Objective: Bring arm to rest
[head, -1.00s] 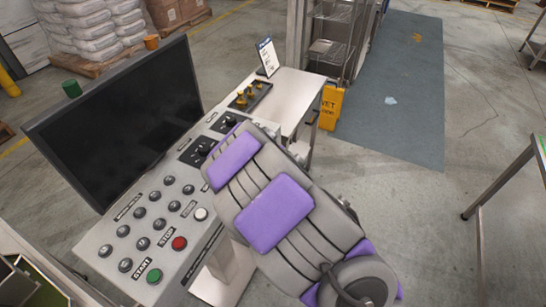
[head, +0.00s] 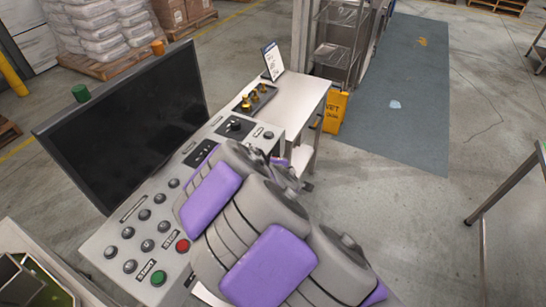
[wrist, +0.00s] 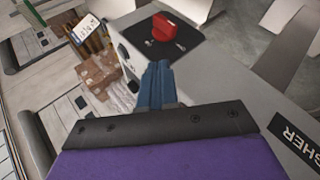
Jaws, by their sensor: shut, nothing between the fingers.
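My arm, grey with purple pads, is folded across the lower middle of the head view, over the right part of the control panel (head: 112,250). In the wrist view my gripper (wrist: 158,68) shows as blue fingers, shut and empty. They appear just below a red knob on a black plate (wrist: 193,38) in that picture; I cannot tell the distance. In the head view the gripper end is mostly hidden behind the arm.
A yellow wet-floor sign (head: 335,110) stands by the grey mat (head: 405,100). Floor at right is open, before a steel-legged stand (head: 500,190).

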